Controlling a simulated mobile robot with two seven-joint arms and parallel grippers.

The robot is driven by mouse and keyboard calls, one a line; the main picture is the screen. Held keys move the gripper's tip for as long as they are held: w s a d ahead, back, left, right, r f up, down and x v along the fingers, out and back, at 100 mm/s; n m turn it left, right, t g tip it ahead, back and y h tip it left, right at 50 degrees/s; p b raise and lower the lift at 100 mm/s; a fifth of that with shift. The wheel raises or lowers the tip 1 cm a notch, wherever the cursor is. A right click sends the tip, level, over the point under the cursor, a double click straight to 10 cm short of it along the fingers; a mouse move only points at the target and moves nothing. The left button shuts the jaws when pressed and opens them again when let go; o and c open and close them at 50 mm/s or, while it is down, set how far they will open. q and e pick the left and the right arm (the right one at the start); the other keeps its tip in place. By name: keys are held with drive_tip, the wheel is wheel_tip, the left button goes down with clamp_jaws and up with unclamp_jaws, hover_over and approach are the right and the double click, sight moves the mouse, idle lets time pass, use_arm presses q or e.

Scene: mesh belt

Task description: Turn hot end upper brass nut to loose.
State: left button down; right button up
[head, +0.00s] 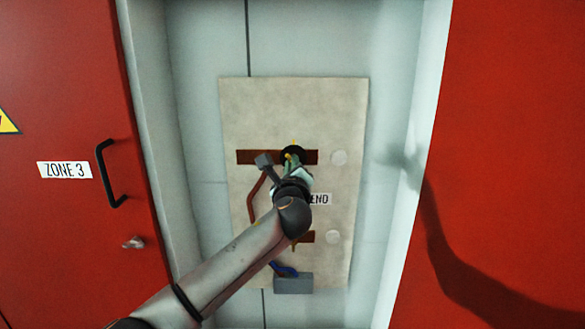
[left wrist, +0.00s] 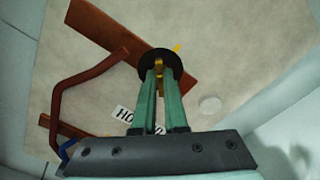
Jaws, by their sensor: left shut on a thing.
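The upper brass nut (left wrist: 159,68) sits in front of a round black disc (left wrist: 172,62) on the upper copper bar (left wrist: 105,30). A yellow mark (left wrist: 177,47) sticks out past the disc's edge. My left gripper (left wrist: 158,80) has its two green fingers closed on the nut, one on each side. In the head view my left gripper (head: 292,166) reaches the disc from below, and the fingers and wrist hide most of the nut. My right gripper is not in view.
The beige panel (head: 240,110) also carries a lower copper bar (head: 306,237), a brown cable (head: 251,200), a blue cable (head: 286,270), a grey box (head: 293,284) and white round discs (head: 339,157). Red doors flank the recess; the left one has a black handle (head: 105,175).

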use_arm(q)
drive_tip(key=n+b, duration=0.1)
drive_tip(key=n, duration=0.4)
drive_tip(key=n+b, duration=0.2)
drive_tip(key=n, duration=0.3)
drive_tip(key=n+b, duration=0.2)
drive_tip(key=n, duration=0.3)
drive_tip(key=shift+f, duration=0.35)
drive_tip(key=shift+n, duration=0.4)
drive_tip(key=c, duration=1)
unclamp_jaws()
drive_tip(key=shift+o, duration=0.2)
